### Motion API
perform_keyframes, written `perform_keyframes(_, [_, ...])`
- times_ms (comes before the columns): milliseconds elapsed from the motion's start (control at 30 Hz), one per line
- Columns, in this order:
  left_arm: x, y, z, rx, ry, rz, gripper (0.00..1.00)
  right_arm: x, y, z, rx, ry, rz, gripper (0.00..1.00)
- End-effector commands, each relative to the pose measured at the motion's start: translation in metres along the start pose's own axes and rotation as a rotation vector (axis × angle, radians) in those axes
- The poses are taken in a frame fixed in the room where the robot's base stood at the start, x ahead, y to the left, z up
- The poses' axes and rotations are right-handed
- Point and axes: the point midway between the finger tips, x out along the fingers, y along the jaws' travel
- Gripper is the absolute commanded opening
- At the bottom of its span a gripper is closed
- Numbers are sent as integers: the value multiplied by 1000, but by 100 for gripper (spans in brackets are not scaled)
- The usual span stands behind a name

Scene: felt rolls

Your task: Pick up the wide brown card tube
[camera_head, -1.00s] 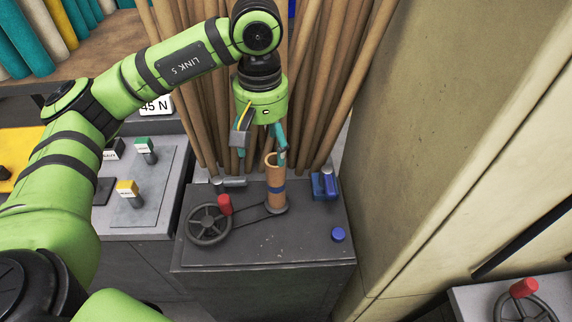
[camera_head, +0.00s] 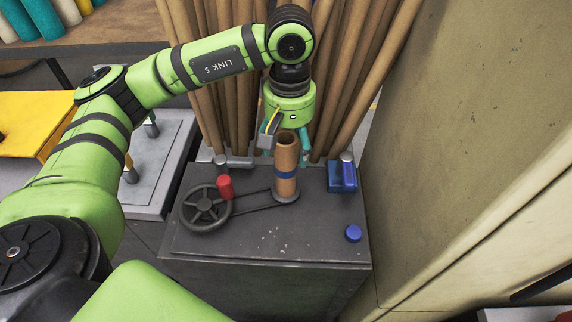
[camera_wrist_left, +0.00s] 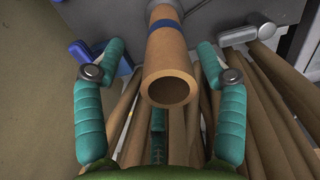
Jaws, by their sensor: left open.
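The wide brown card tube (camera_head: 286,157) is short and hollow with a blue band. It stands upright on a round base on the dark machine top (camera_head: 240,235). My left gripper (camera_head: 287,154) is open and reaches down around the tube's upper part from behind. In the left wrist view, the tube (camera_wrist_left: 168,62) points its open end toward the camera between the two spread teal fingers (camera_wrist_left: 161,48). Gaps show between the tube and both fingers, so it is not gripped. My right gripper is not in view.
A handwheel (camera_head: 205,207) with a red knob (camera_head: 225,187) stands left of the tube. A blue block (camera_head: 342,176) and a blue button (camera_head: 353,233) are to the right. Tall thin brown tubes (camera_head: 345,75) lean close behind. A beige wall (camera_head: 455,130) bounds the right.

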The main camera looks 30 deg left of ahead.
Motion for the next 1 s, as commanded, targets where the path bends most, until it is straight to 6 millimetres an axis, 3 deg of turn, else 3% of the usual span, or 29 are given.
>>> perform_keyframes(100, [12, -5, 0, -2, -3, -5, 72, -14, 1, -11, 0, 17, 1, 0])
perform_keyframes(300, [42, -6, 0, 0, -3, -2, 72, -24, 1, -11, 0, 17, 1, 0])
perform_keyframes(600, [49, -6, -1, 0, 0, 0, 72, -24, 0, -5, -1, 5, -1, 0])
perform_keyframes(633, [49, -6, -1, 0, 0, 0, 64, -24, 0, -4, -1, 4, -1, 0])
perform_keyframes(800, [49, -6, -1, 0, 0, 0, 0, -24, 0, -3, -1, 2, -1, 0])
perform_keyframes(1000, [49, -6, 0, 0, -1, -1, 0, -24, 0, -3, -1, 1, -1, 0])
